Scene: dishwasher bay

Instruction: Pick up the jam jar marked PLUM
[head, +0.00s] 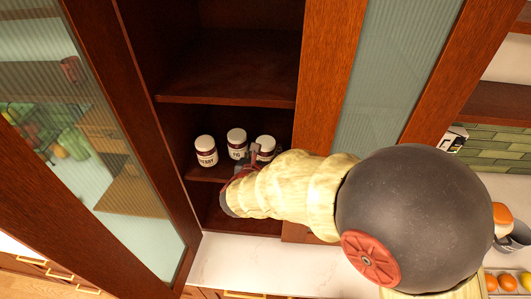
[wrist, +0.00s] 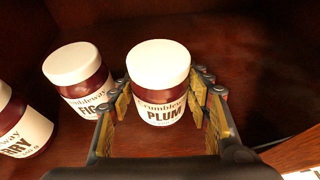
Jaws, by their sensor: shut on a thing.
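The jam jar marked PLUM (wrist: 159,84) has a white lid, dark red jam and a white label. In the wrist view it stands upright between the two fingers of my gripper (wrist: 160,105), which is shut on it. In the head view the PLUM jar (head: 266,145) is the rightmost jar on the cabinet shelf, partly hidden by my gripper (head: 252,158). I cannot tell whether its base touches the shelf.
The FIG jar (wrist: 80,78) stands just left of the PLUM jar. A jar with a label ending in RRY (wrist: 18,125) is further left. The cabinet's open glass door (head: 70,130) is at the left. The shelf above (head: 225,101) is empty.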

